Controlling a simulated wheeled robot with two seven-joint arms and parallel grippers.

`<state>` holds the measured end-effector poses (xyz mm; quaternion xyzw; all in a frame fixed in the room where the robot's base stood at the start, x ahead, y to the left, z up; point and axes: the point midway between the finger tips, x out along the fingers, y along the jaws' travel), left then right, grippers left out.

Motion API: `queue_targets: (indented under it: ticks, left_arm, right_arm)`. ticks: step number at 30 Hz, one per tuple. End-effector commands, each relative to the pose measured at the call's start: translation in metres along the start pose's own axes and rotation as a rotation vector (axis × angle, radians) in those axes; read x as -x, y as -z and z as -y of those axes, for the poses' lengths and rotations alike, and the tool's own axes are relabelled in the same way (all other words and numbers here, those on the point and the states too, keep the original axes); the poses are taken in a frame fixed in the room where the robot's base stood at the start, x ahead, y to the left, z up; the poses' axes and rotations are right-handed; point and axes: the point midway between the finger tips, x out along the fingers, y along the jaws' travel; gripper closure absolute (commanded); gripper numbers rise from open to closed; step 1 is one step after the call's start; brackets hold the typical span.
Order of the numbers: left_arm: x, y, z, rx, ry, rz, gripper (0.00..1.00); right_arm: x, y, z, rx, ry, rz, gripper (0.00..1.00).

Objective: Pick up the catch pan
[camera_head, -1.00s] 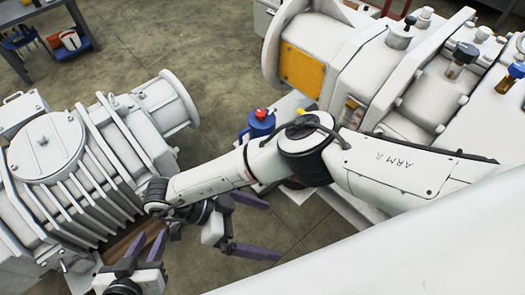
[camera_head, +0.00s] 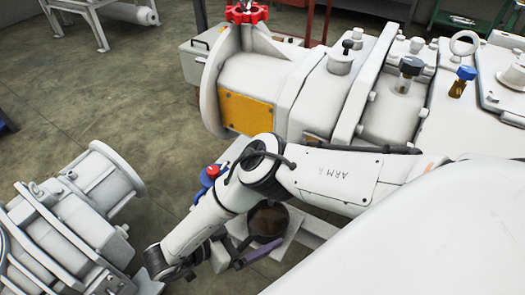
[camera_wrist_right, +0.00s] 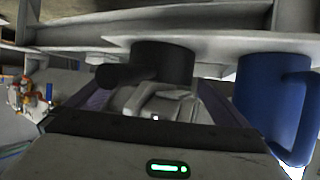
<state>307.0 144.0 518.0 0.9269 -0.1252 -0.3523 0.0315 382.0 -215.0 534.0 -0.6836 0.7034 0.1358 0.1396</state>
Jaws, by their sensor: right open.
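The catch pan (camera_head: 268,221) is a dark, round, open vessel with a brownish inside. In the head view it sits on a pale ledge low beside the white machine, partly hidden by my right arm. In the right wrist view the dark pan (camera_wrist_right: 170,62) is straight ahead, with a thick dark handle-like part reaching left. My right gripper (camera_head: 240,256) is open at the near side of the pan. Its purple-grey fingers also show in the wrist view (camera_wrist_right: 155,100), spread below the pan. Whether they touch it I cannot tell. My left gripper is not in view.
A blue mug-like container (camera_wrist_right: 270,100) stands close right of the pan in the wrist view. A blue item with a red top (camera_head: 211,175) is behind my arm. The large white machine (camera_head: 330,95) fills the right; another ribbed machine (camera_head: 60,225) stands at lower left.

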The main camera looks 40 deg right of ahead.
Motion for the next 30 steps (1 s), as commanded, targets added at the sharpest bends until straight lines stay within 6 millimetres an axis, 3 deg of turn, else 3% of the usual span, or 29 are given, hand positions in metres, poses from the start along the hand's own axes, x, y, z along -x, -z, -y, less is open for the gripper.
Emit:
queue_targets:
  ticks: [5,13,22,30]
  left_arm:
    - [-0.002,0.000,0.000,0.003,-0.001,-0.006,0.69]
    - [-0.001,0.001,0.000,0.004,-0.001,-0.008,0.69]
    - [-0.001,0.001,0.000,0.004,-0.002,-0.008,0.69]
    - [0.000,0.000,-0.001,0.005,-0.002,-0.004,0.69]
  right_arm:
    - [-0.022,-0.001,-0.001,0.000,-0.002,0.001,0.00]
    - [-0.025,0.000,-0.001,0.000,0.000,0.001,0.00]
    - [-0.024,0.000,0.000,0.000,0.000,0.001,0.48]
    - [-0.024,0.001,0.000,-0.001,0.000,0.000,0.48]
